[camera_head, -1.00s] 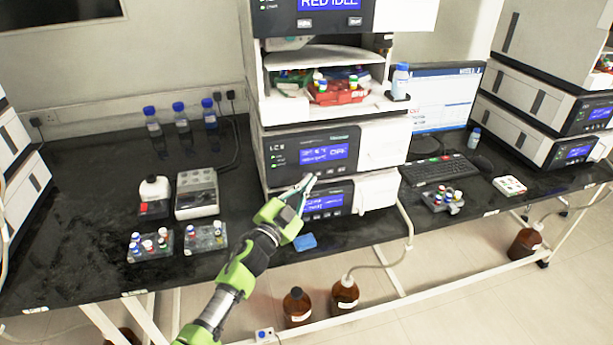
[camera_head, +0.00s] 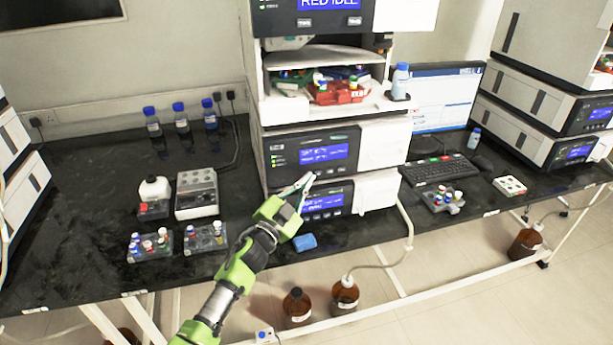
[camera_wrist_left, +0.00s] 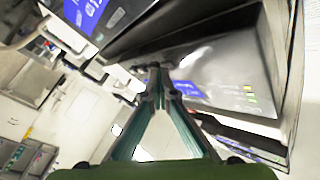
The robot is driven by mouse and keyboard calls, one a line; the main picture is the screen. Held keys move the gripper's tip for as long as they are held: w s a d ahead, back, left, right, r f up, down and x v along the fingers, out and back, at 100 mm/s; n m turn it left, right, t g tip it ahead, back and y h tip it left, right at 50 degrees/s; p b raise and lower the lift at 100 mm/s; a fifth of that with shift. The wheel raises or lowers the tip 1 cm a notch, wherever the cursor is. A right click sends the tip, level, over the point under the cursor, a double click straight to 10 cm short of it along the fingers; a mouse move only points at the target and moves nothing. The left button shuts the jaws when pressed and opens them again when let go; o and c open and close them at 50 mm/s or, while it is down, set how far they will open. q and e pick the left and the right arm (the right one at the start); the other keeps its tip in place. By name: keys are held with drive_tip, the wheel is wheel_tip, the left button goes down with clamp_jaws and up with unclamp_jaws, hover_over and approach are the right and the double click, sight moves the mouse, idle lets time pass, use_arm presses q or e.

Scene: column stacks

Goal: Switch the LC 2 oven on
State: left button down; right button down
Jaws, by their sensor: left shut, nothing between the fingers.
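The middle stack has a module with a dark front and a blue display (camera_head: 324,153), probably the LC 2 oven; its label is too small to read surely. Small green lights (camera_head: 278,160) show left of its display. My left gripper (camera_head: 308,177) is shut and empty, with its tips at the lower edge of this front, by its small buttons. I cannot tell whether they touch. In the left wrist view, the closed fingertips (camera_wrist_left: 158,72) are in front of a dark panel with a blue display (camera_wrist_left: 188,89). My right gripper is not in view.
Another module with a blue display (camera_head: 323,203) is just below. A blue sponge-like block (camera_head: 304,242) lies by the bench's front edge. Vial racks (camera_head: 150,246) stand left, a keyboard (camera_head: 438,170) right. Brown bottles (camera_head: 344,298) stand on the floor below.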

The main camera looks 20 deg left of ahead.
use_arm(q)
drive_tip(key=shift+s+d+p, duration=0.3)
drive_tip(key=shift+s+d, duration=0.15)
drive_tip(key=shift+s, duration=0.25)
drive_tip(key=s+d, duration=0.1)
drive_tip(key=s, duration=0.1)
drive_tip(key=s+d+p, duration=0.1)
drive_tip(key=s, duration=0.1)
drive_tip(key=shift+d, duration=0.4)
idle(0.5)
